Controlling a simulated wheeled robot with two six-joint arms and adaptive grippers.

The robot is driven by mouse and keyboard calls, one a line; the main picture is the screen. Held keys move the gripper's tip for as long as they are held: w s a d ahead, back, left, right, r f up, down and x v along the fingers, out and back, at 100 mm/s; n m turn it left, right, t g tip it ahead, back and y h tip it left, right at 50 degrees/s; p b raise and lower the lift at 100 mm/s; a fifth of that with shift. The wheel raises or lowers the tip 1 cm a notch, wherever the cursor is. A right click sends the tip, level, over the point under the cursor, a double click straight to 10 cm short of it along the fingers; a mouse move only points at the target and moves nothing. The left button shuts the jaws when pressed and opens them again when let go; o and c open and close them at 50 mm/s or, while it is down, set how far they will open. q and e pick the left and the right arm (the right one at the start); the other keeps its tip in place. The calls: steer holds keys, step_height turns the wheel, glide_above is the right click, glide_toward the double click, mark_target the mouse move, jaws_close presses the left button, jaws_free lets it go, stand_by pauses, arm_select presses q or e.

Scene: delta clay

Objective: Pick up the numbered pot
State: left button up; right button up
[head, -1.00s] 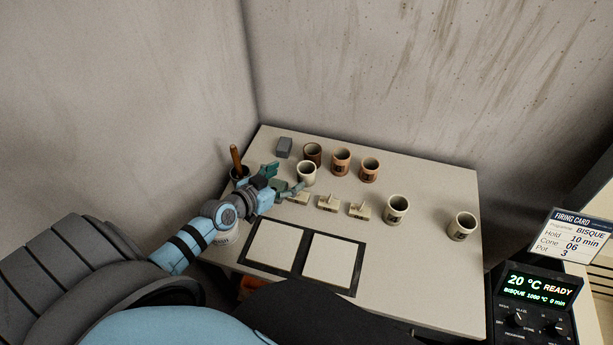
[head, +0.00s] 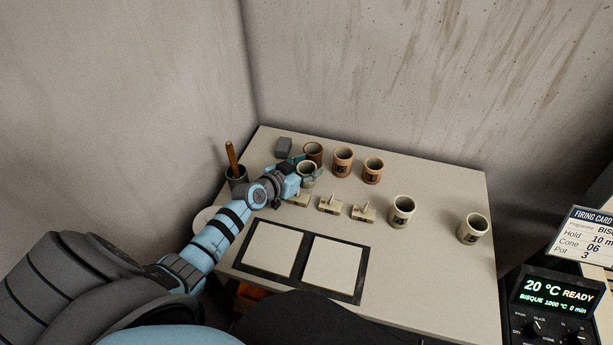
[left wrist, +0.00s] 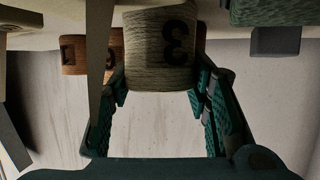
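The cream pot marked 3 (left wrist: 168,45) shows upside down in the left wrist view. In the head view this pot (head: 308,168) stands on the table, partly covered by my left gripper (head: 305,174). The teal fingers of my left gripper (left wrist: 158,95) are spread, one on each side of the pot. I cannot tell whether the pads touch it. The firing card (head: 585,237) reads Pot 3. My right gripper is not in view.
A dark brown pot (head: 313,152) and two orange pots (head: 342,161) (head: 373,171) stand close behind. Cream pots (head: 401,211) (head: 473,228) stand to the right. Small cream blocks with handles (head: 330,205) lie in front. A grey block (head: 283,147) and a tool holder (head: 237,176) are left.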

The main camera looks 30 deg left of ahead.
arm_select(q)
steer(key=c, duration=0.5)
step_height(320, 180, up, 18)
steer(key=p, duration=0.5)
